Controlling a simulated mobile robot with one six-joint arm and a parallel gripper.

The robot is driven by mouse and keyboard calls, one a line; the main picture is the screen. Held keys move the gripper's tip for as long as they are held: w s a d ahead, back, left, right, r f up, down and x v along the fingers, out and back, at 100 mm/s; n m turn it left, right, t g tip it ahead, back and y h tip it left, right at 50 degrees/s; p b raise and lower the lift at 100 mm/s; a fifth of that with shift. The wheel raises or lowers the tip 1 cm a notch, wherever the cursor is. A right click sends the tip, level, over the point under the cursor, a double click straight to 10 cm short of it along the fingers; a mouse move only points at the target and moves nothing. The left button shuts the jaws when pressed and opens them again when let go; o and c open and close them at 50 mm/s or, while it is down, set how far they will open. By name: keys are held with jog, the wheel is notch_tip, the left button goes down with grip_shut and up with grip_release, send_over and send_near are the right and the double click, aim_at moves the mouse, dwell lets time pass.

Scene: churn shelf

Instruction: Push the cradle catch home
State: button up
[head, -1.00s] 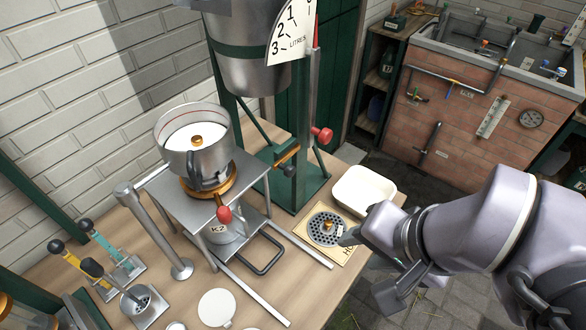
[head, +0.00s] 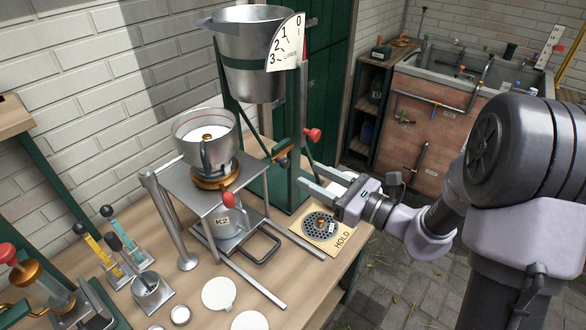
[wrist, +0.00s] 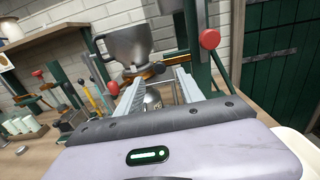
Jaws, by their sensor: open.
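A steel pail (head: 250,65) with a litre scale hangs in a green stand (head: 271,185). On the stand's post is a small brass-and-black catch-like part (head: 284,156), with a red knob (head: 312,135) to its right. I cannot tell which is the cradle catch, or how far in it sits. My gripper (head: 306,176) is open and empty, fingers pointing left, just right of the post and below the red knob. In the wrist view, my open fingers (wrist: 158,76) point towards a steel vessel (wrist: 130,45); a red knob (wrist: 209,39) shows at upper right.
A pot with white contents (head: 204,128) stands on a raised metal platform with a red-knobbed lever (head: 228,200). A HOLD plate (head: 330,240) with a round grate lies below my gripper. Levers (head: 112,245) and white discs (head: 219,293) occupy the left and front of the bench.

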aim_at(287, 164)
jog(key=x, duration=0.6)
jog(key=shift+w+a, duration=0.15)
jog(key=shift+a, duration=0.1)
grip_shut()
dwell(1.0)
